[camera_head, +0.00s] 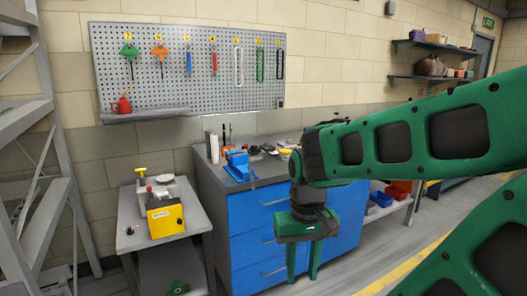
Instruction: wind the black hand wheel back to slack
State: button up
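My gripper (302,276) hangs pointing down in front of the blue drawer cabinet (258,222). Its two green fingers are apart with nothing between them. I cannot pick out a black hand wheel for certain. A small grey machine with a yellow box (165,221) stands on a grey side table (140,243) at the left, with a yellow knob (141,170) on top. A small dark part (130,231) shows near the table's front left, too small to identify. My gripper is well to the right of this table, apart from it.
A blue vise (238,164) and small items sit on the cabinet top. A pegboard (187,68) with hanging tools is on the wall above. A grey metal frame (52,150) stands at the far left. My arm covers much of the right side.

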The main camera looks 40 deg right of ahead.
aim_at(254, 150)
jog(key=k, duration=0.6)
jog(key=z, duration=0.65)
jog(key=i, duration=2.2)
jog(key=u, duration=0.65)
